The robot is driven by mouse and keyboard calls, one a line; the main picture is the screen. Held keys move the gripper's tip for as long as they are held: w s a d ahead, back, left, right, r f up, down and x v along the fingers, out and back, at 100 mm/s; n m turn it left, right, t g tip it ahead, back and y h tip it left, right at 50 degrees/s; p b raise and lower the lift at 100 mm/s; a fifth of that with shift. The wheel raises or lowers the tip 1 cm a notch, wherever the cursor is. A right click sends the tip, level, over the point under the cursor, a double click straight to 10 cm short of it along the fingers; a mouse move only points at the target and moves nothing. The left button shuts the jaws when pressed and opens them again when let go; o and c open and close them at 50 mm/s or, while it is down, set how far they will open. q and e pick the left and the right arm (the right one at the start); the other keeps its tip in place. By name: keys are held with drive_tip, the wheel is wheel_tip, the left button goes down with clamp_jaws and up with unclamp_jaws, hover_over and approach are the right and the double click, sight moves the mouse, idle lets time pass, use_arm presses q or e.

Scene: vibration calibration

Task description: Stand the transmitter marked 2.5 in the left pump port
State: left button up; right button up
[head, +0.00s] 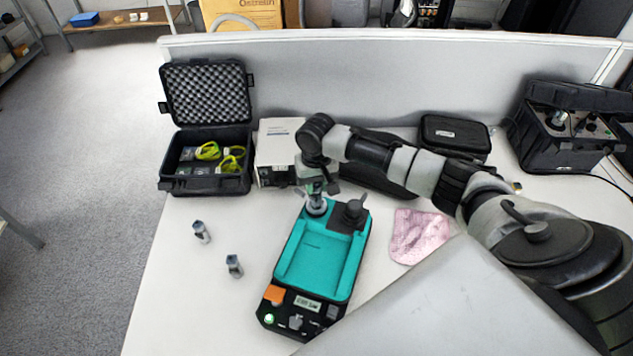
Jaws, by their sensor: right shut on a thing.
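The pump unit (318,259) is a black case with a teal tray, lying at an angle on the white table. At its far end are a left port (316,208), a round pale fitting, and a dark right port (353,212). My right gripper (316,188) points down just above the left port, shut on a small transmitter that it mostly hides. I cannot tell whether the transmitter is seated in the port. One small grey transmitter (201,233) and another transmitter (234,267) stand on the table to the left. No markings are readable. My left gripper is not in view.
An open black foam-lined case (205,187) with yellow-green items stands at the back left, beside a white box (277,139). A pink cloth (419,236) lies right of the pump unit. A black pouch (455,137) and an instrument case (565,137) stand behind my right arm.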

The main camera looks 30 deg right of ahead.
drive_tip(key=shift+f, duration=0.2)
idle(0.6)
drive_tip(key=o, duration=1.1)
